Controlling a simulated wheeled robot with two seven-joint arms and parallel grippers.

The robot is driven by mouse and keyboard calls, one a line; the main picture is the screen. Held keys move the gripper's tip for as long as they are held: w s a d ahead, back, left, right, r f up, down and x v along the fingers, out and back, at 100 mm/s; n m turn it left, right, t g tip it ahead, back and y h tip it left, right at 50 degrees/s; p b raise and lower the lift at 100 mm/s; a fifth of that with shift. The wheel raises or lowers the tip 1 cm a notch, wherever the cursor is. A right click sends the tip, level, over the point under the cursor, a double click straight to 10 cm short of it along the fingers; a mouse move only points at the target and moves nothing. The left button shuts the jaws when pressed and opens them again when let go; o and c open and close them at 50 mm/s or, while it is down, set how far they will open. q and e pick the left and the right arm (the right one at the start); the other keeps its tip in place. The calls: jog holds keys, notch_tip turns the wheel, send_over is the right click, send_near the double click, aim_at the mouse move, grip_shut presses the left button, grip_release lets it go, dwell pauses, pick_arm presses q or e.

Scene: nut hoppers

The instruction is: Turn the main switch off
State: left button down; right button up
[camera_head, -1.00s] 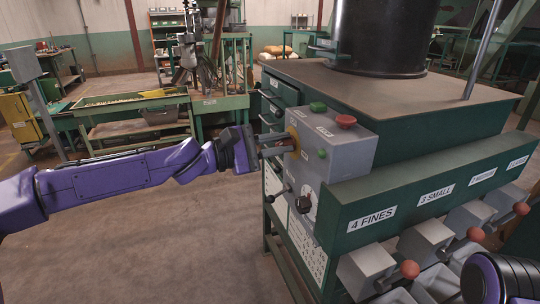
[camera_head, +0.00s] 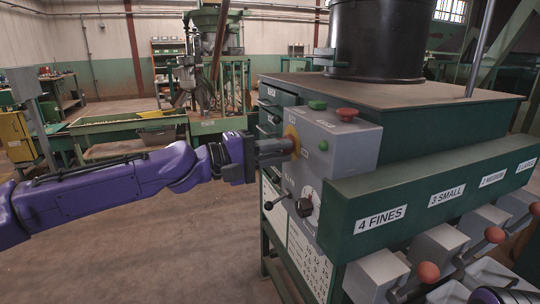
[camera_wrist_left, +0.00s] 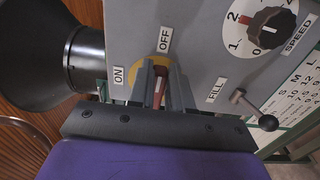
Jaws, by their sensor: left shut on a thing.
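The main switch is a red lever (camera_wrist_left: 158,92) on a yellow round plate (camera_wrist_left: 166,72), on the grey control box (camera_head: 345,147). The yellow plate also shows in the head view (camera_head: 292,139). In the left wrist view, an ON label (camera_wrist_left: 118,75) lies left of the plate and an OFF label (camera_wrist_left: 164,40) above it. My left gripper (camera_head: 285,147) reaches the box from the left and is shut on the lever. Its fingers hide part of the lever, so its exact angle is hard to tell. My right gripper is out of view.
A green button (camera_head: 318,104) and a red mushroom button (camera_head: 347,114) sit on top of the box. Below the switch are a black speed knob (camera_wrist_left: 272,28) and the FILL lever (camera_wrist_left: 252,107). Hoppers with orange-knobbed levers line the front right. Open floor lies at left.

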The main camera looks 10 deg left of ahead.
pick_arm(q)
jog(key=shift+d, duration=0.1)
dwell(0.3)
jog(key=c, duration=1.4)
grip_release()
jog(key=o, duration=0.4)
jog(key=shift+d, duration=0.15)
jog(key=shift+c, duration=0.2)
jog(key=shift+d, duration=0.1)
jog(key=p+v, duration=0.1)
jog(key=v, duration=0.9)
jog(key=shift+a+p, duration=0.3)
jog(key=shift+s, duration=0.1)
